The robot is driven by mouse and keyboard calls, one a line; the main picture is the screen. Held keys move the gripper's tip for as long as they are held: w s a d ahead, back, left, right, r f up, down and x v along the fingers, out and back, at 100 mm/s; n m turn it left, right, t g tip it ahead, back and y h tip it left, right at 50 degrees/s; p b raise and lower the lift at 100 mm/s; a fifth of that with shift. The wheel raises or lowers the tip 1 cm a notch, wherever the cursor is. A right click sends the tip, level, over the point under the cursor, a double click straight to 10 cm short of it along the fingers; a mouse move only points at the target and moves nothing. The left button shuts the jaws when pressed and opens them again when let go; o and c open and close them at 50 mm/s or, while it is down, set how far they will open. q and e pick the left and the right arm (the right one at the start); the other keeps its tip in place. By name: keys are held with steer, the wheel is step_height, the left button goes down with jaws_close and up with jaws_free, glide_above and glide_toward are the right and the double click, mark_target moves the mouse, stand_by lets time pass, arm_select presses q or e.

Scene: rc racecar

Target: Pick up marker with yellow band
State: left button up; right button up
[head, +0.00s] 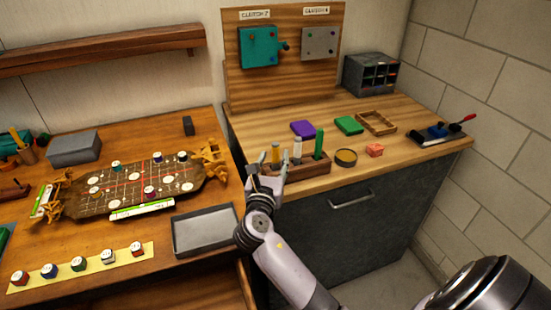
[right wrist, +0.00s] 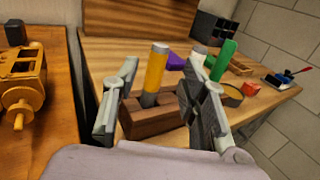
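The marker with the yellow band (head: 275,155) stands upright in a wooden holder (head: 310,170) on the right-hand counter. A white marker (head: 297,150) and a green marker (head: 319,142) stand in the same holder. My right gripper (head: 267,180) is open at the holder's left end. In the right wrist view its fingers (right wrist: 163,100) stand apart on either side of the yellow-banded marker, with no visible contact. My left gripper is not in view.
A purple block (head: 303,129), green block (head: 348,125), round tin (head: 346,158) and red block (head: 374,150) lie beyond or right of the holder. A grey tray (head: 205,248) and a game board (head: 105,188) occupy the left table. A pegboard stands behind the counter.

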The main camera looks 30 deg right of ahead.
mark_target(275, 151)
steer(key=shift+p+x, duration=0.55)
steer(key=shift+x, duration=2.15)
steer(key=shift+a, duration=0.15)
steer(key=shift+c, duration=0.5)
jaws_close()
